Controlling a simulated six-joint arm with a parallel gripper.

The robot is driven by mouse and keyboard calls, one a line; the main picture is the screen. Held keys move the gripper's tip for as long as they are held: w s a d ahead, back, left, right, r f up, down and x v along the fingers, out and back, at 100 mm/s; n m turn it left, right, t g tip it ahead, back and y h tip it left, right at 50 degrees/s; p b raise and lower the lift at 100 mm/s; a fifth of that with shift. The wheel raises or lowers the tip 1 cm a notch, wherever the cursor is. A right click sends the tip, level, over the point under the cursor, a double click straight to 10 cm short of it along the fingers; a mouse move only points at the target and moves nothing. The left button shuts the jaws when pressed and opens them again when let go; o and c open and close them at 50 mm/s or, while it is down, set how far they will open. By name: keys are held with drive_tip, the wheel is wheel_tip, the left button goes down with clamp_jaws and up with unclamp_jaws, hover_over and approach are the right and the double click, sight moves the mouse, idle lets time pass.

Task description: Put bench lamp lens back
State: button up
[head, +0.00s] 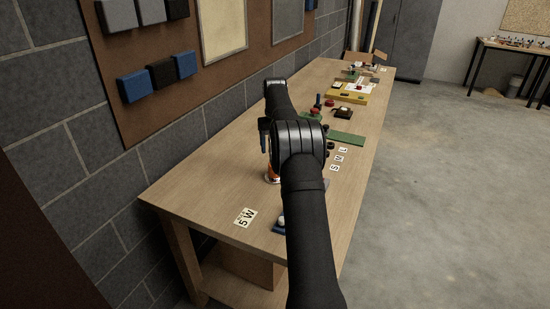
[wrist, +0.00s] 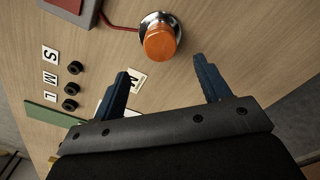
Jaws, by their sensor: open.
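An orange lens (wrist: 160,42) shows in the wrist view at a silver round lamp base (wrist: 152,17) on the wooden bench. Whether it is seated in the base or only standing over it I cannot tell. In the head view a bit of the orange lens (head: 271,173) shows beside my arm, which hides most of it. My gripper (wrist: 161,66) is open, with its two blue fingers apart and nothing between them. The lens lies just beyond the fingertips, roughly centred between them. In the head view my gripper (head: 265,138) is mostly hidden behind my wrist.
A grey box (wrist: 70,10) with a red wire stands near the lamp. Three black round parts (wrist: 72,88) sit by S, M, L cards (wrist: 50,77). A "5 W" card (head: 245,217) lies near the bench's front end. A yellow tray (head: 335,96) stands farther back. A wall borders the left.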

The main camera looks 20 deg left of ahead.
wheel_tip(320, 180, up, 4)
drive_tip(key=shift+f, duration=0.15)
idle(0.3)
wheel_tip(320, 180, down, 13)
drive_tip(key=shift+f, duration=0.15)
drive_tip(key=shift+r, duration=0.25)
drive_tip(key=shift+r, duration=0.15)
idle(0.3)
